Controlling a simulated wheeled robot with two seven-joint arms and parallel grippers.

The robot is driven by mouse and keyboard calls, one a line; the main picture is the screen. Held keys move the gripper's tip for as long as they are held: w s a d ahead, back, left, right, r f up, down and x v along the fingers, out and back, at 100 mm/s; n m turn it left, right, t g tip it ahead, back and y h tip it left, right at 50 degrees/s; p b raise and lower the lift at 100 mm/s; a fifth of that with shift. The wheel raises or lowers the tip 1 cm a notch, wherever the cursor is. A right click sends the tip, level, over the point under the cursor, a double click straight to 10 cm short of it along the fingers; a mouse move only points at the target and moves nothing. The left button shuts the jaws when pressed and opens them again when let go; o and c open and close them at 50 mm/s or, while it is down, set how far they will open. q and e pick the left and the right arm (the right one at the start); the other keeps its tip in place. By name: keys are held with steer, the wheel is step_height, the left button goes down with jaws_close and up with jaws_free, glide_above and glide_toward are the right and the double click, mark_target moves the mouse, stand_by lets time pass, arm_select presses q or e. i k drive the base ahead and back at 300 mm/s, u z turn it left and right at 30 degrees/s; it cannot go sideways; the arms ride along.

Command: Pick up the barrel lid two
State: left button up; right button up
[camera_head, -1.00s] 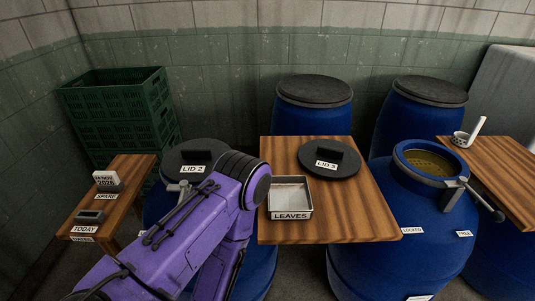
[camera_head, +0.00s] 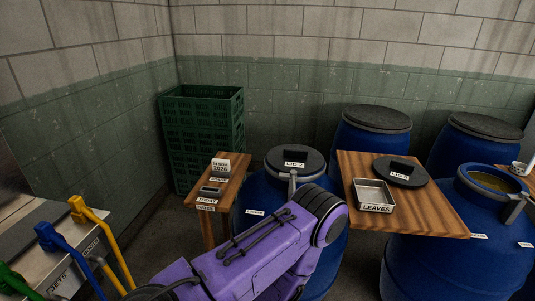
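The barrel lid two (camera_head: 275,160) is a dark round lid with a white "LID 2" label. It lies on top of a blue barrel (camera_head: 257,194) left of the middle, with a grey clamp at its front edge. My purple arm crosses in front of this barrel and hides much of its lower body. The arm's thick rounded end is just right of and below the lid. I see no gripper fingers of either arm.
A wooden table (camera_head: 429,217) right of the barrel bears another dark lid (camera_head: 412,178) and a "LEAVES" tray (camera_head: 373,194). A small wooden stand (camera_head: 225,186) and stacked green crates (camera_head: 203,142) are to the left. Coloured handles (camera_head: 88,212) stand at lower left. More blue barrels are at right.

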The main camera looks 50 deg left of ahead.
mark_target(307, 160)
steer(key=u, duration=0.95)
